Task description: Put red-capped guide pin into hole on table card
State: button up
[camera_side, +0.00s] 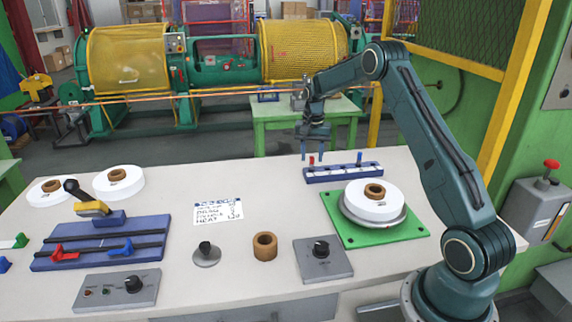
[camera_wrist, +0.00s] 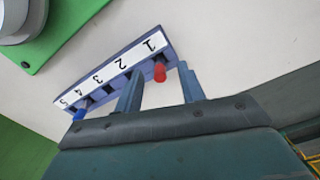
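The red-capped guide pin (camera_wrist: 159,72) stands in the blue rack (camera_wrist: 172,53) by the number 1. In the side view its red cap (camera_side: 312,160) shows at the left end of the rack (camera_side: 343,176). My gripper (camera_side: 314,155) is open just above that end, fingers pointing down. In the wrist view my gripper (camera_wrist: 160,69) has one finger on each side of the red cap, with gaps. The fingers hide part of the rack. The table card (camera_side: 218,212) lies flat mid-table; its small print is mostly unreadable.
A blue-capped pin (camera_wrist: 79,114) stands by number 5. A white reel (camera_side: 375,204) sits on a green plate (camera_side: 411,230) in front of the rack. A knob box (camera_side: 323,260) and brown ring (camera_side: 265,246) stand nearer.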

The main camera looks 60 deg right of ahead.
aim_at(312, 167)
jog(key=shift+f, duration=1.4)
grip_shut()
